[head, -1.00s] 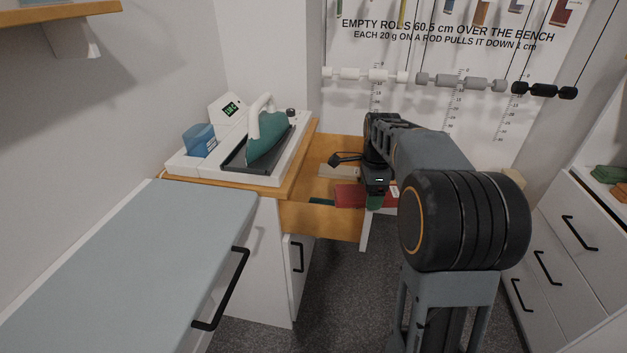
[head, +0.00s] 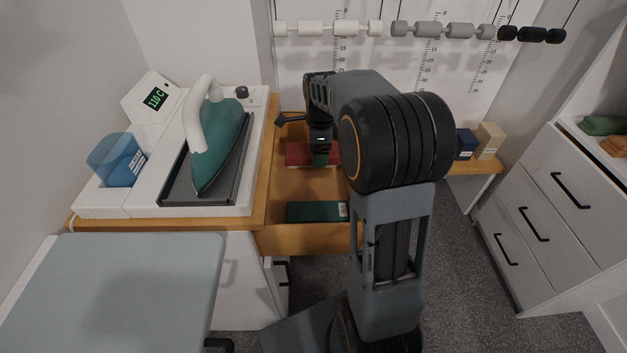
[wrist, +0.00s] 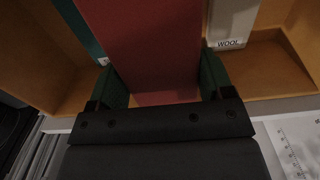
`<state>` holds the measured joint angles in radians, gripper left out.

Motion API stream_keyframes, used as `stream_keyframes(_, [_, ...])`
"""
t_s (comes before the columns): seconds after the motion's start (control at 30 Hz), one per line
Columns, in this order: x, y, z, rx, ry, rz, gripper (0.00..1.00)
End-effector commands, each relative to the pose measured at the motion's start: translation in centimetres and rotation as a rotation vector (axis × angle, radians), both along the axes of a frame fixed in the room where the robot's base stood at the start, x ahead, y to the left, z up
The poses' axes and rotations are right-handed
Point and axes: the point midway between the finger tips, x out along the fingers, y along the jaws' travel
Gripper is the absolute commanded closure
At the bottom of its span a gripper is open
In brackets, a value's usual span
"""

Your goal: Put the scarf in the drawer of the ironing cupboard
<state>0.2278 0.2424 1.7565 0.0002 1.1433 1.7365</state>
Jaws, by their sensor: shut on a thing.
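The wooden drawer (head: 290,238) of the ironing cupboard (head: 240,285) is pulled out. My gripper (head: 320,160) is low over it. In the wrist view my gripper (wrist: 160,85) has its green fingers on either side of a flat red slab (wrist: 150,35) and is shut on it. The red slab (head: 298,153) also shows at the drawer's far part. I cannot tell whether it is the scarf, or whether it rests on the drawer floor. A dark green labelled slab (head: 315,211) lies in the near part. A pale thing labelled WOOL (wrist: 228,25) lies right of the red slab.
A teal iron (head: 220,145) on its station stands on the cupboard top, beside a blue water tank (head: 117,160). A grey-blue ironing board (head: 130,295) is at the near left. White drawers (head: 545,215) stand at the right. Carpet (head: 480,300) between is clear.

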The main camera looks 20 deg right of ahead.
Motion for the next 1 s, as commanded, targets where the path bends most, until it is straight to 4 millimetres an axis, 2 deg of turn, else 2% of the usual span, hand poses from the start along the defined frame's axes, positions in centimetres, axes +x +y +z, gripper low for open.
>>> stream_keyframes(0.03, [0.0,-0.1,-1.7,0.001,0.004,-0.001,0.55])
stream_keyframes(0.23, [0.0,-0.2,-5.5,0.001,0.002,-0.003,0.55])
stream_keyframes(0.4, [0.0,-0.2,-7.0,0.0,0.0,-0.003,0.55])
stream_keyframes(0.63, [0.0,-0.2,-8.0,0.0,0.001,-0.003,0.55])
stream_keyframes(0.9, [0.0,-0.2,-11.5,0.0,0.001,-0.003,0.55])
stream_keyframes(1.0, [0.0,-0.2,-11.8,0.0,0.0,-0.003,0.55])
